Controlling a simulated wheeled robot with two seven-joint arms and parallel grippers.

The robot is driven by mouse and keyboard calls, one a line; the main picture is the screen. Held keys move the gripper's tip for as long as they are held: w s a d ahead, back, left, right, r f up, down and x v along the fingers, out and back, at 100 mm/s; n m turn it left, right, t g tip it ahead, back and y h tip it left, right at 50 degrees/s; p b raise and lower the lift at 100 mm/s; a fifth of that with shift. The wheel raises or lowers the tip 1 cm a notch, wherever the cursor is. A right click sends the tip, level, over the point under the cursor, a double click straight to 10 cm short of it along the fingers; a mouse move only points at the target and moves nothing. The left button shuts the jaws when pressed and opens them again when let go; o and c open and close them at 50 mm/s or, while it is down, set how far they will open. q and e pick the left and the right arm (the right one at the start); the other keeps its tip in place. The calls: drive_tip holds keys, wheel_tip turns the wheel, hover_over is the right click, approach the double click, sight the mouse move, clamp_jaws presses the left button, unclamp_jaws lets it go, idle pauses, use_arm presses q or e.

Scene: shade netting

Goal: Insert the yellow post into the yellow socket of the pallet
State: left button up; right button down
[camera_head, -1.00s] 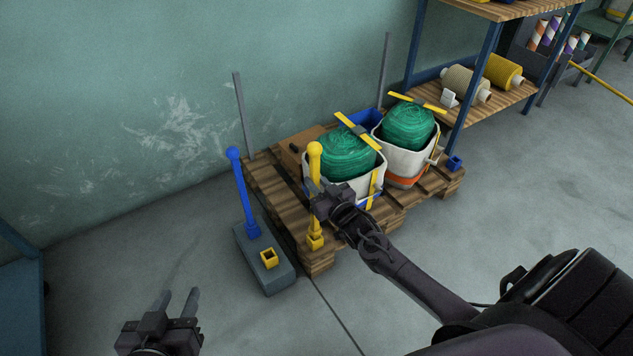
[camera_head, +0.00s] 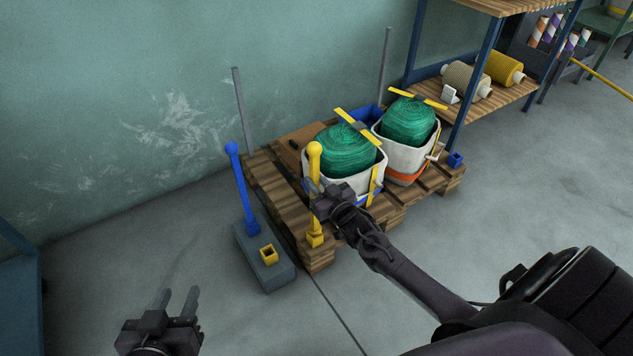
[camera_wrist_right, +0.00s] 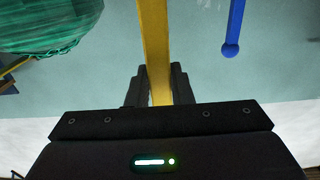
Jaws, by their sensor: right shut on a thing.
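The yellow post (camera_head: 315,180) stands about upright at the near corner of the wooden pallet (camera_head: 283,207), its round knob on top. Its lower end meets the yellow socket (camera_head: 315,240) on that corner; I cannot tell how deep it sits. My right gripper (camera_head: 318,194) is shut on the post's middle. In the right wrist view the post (camera_wrist_right: 155,50) runs between the fingers (camera_wrist_right: 158,88). My left gripper (camera_head: 177,301) is open and empty at the lower left, away from the pallet.
A grey block (camera_head: 268,278) beside the pallet holds a blue post (camera_head: 241,190) and has an empty yellow holder (camera_head: 268,255). Two white bins (camera_head: 343,183) with green netting stand on the pallet. A blue socket (camera_head: 455,160) is at its right corner. Shelving stands behind, right.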

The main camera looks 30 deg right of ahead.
drive_tip(key=shift+f+b, duration=0.5)
drive_tip(key=shift+f, duration=0.25)
drive_tip(key=c, duration=1.2)
unclamp_jaws()
drive_tip(key=shift+f, duration=0.1)
drive_tip(key=s+p, duration=0.2)
drive_tip(key=s, duration=0.5)
drive_tip(key=shift+s+p, duration=0.35)
drive_tip(key=shift+s, duration=0.05)
drive_tip(key=shift+d, duration=0.1)
